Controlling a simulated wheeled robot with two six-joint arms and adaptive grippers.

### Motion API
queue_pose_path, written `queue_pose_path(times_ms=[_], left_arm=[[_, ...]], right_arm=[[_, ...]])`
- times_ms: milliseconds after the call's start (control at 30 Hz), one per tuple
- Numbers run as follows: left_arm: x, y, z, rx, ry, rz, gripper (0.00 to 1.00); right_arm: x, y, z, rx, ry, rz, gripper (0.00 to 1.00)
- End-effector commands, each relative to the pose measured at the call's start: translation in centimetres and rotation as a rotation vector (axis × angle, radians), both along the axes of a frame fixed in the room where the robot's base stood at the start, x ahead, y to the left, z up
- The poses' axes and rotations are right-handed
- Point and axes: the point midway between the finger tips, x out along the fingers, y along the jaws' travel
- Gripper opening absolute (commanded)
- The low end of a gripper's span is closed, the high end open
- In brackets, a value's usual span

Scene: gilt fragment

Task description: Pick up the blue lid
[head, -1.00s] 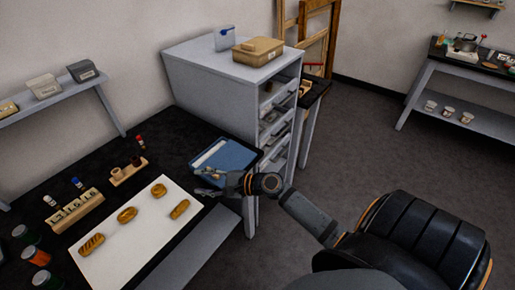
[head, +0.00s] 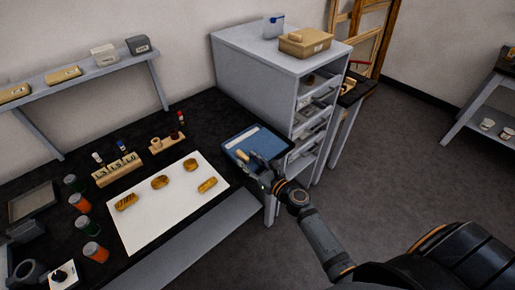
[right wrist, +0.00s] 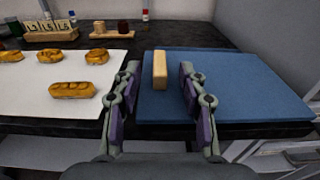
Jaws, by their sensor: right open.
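A flat blue piece (head: 273,141) like a lid or shallow tray lies at the right end of the black table. It also shows in the right wrist view (right wrist: 240,85). A small cream block (right wrist: 160,70) stands on it near its left edge. My right gripper (right wrist: 158,78) is open, its fingers on either side of the block in that view; I cannot tell whether they touch it. In the head view my right gripper (head: 258,163) is over the blue piece's near edge. A vial with a blue cap (head: 121,145) stands by a wooden rack. My left gripper is out of view.
A white board (head: 165,215) with several bread-like pieces lies left of the blue piece. A grey drawer cabinet (head: 265,75) stands just behind and right, with a tan box (head: 305,44) on top. Several jars (head: 83,203) stand at the left.

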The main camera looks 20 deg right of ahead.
Motion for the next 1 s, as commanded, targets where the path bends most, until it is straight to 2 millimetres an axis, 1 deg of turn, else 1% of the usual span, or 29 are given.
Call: queue_pose_path(times_ms=[33,100,200,300,467,567,700,800,1000], left_arm=[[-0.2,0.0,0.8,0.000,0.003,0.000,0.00],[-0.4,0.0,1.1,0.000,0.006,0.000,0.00],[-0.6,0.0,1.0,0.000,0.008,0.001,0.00],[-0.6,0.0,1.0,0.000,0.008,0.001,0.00],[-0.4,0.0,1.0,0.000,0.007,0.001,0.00],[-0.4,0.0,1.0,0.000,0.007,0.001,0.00],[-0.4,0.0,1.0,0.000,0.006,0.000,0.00],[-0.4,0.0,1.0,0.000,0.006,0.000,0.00],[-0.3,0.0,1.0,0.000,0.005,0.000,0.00]], right_arm=[[1.1,0.4,0.8,0.004,-0.004,-0.001,0.42],[2.2,0.8,0.7,0.003,-0.002,0.000,0.42],[3.4,1.2,0.3,0.003,-0.001,0.001,0.42],[3.8,1.4,0.2,0.000,-0.001,0.001,0.42],[3.8,1.4,0.1,-0.001,-0.001,0.001,0.42],[3.7,1.4,0.1,-0.001,-0.001,0.001,0.30],[3.7,1.4,0.2,-0.001,-0.001,0.001,0.11],[3.7,1.4,0.2,-0.001,-0.001,0.001,0.00],[3.7,1.4,0.2,-0.001,-0.001,0.001,0.00]])
